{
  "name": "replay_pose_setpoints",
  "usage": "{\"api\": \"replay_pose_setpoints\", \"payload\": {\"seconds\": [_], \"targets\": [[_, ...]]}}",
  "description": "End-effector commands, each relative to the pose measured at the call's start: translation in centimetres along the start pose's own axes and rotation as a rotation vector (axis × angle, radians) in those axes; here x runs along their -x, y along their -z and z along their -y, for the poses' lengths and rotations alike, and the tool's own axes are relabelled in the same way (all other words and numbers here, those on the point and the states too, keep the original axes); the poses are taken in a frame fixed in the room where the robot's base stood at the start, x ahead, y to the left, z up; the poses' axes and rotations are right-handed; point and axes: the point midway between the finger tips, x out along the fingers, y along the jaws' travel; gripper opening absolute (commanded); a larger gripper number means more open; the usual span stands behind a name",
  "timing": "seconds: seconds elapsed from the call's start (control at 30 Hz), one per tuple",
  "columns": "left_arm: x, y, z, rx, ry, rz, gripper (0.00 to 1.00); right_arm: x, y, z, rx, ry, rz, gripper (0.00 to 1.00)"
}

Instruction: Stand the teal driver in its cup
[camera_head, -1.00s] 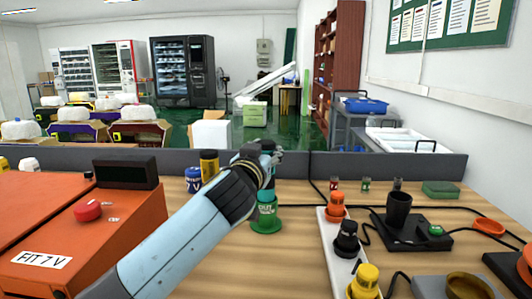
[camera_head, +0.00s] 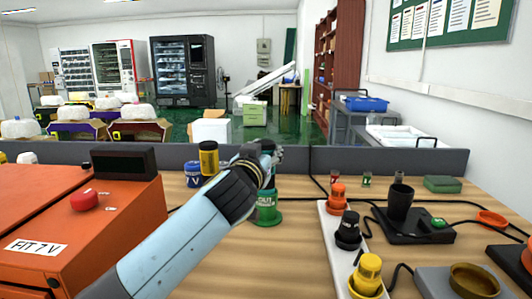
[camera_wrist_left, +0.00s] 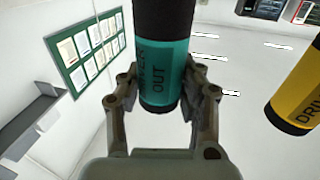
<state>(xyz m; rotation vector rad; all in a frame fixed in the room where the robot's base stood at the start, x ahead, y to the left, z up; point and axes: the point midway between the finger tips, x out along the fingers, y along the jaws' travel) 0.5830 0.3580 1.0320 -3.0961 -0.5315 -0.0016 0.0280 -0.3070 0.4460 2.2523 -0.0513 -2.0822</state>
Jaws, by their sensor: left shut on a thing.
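The teal driver (camera_wrist_left: 165,65) is a teal cylinder with dark bands and printed letters. In the left wrist view it stands between the two fingers of my left gripper (camera_wrist_left: 162,105), which is shut on it. My wrist and fingers hide most of the driver there. I cannot tell whether its lower end is inside the cup or just above it. My right gripper is not in view.
A yellow driver (camera_head: 208,160) and a blue cup (camera_head: 193,174) stand left of my wrist. An orange machine (camera_head: 60,230) fills the left. A white strip with orange, black and yellow plugs (camera_head: 335,245) lies to the right. A grey partition (camera_head: 390,160) edges the bench behind.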

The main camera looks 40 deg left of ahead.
Motion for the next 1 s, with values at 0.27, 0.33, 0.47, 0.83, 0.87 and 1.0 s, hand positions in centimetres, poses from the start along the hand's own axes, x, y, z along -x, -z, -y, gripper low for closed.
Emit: {"api": "replay_pose_setpoints", "payload": {"seconds": [0.27, 0.33, 0.47, 0.83, 0.87, 1.0], "targets": [[0.0, 0.1, 0.0, 0.000, 0.000, -0.002, 0.61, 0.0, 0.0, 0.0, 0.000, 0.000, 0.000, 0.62], [0.0, 0.1, 0.0, 0.000, 0.000, -0.001, 0.61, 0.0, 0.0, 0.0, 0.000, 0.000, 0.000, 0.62], [0.1, -0.1, 0.0, 0.000, 0.000, 0.002, 0.61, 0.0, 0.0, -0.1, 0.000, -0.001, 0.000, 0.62], [5.9, -0.2, 0.0, 0.002, 0.000, 0.004, 0.61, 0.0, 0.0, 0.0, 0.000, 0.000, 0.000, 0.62], [6.6, -0.1, 0.0, 0.002, 0.000, 0.003, 0.61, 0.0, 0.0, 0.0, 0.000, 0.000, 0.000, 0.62], [9.4, -0.1, 0.0, 0.002, 0.000, 0.002, 0.61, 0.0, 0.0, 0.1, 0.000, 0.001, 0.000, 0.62]]}}
